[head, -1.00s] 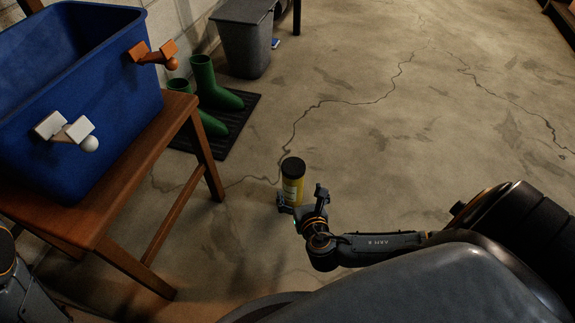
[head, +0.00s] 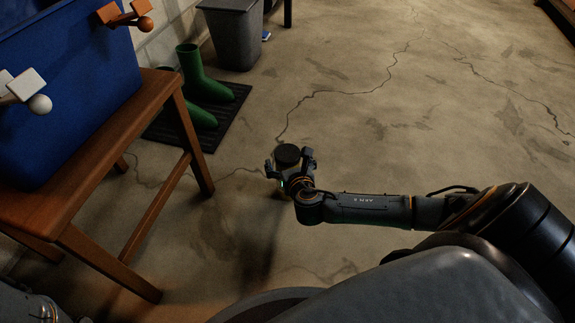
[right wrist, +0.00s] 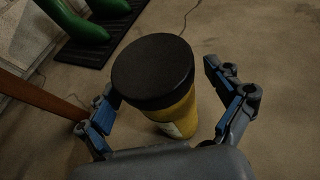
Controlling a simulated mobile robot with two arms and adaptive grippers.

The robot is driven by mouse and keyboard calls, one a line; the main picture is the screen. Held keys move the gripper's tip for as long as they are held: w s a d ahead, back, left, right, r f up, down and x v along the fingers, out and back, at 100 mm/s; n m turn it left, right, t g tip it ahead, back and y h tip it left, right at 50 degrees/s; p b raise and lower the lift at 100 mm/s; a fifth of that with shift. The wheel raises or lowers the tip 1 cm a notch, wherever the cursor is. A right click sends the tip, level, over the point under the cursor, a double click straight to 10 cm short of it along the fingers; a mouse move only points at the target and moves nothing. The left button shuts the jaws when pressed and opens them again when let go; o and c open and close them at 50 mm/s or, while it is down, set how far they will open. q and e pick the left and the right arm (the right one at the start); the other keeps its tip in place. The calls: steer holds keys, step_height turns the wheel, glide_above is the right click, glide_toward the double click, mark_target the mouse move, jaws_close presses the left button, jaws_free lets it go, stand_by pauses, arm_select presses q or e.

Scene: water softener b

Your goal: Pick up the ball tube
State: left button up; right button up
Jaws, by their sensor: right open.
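The ball tube (right wrist: 176,112) is a yellow cylinder with a black lid and a pale label, standing on the concrete floor. In the head view only its black lid (head: 287,155) shows clearly, and my right gripper hides most of its body. My right gripper (head: 289,164) is open, with a finger on each side of the tube near its top. In the right wrist view the open fingers (right wrist: 160,100) flank the tube, with a visible gap on the right side; contact on the left side is hard to judge. My left gripper is not in view.
A wooden stool or bench (head: 150,110) bearing a blue bin (head: 75,90) stands close on the left. Green boots (head: 203,82) rest on a black mat (head: 222,117) behind it. A grey bin (head: 232,38) stands farther back. The cracked floor to the right is clear.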

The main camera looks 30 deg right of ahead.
steer(key=shift+c, duration=0.5)
steer(key=c, duration=1.8)
steer(key=shift+o, duration=0.2)
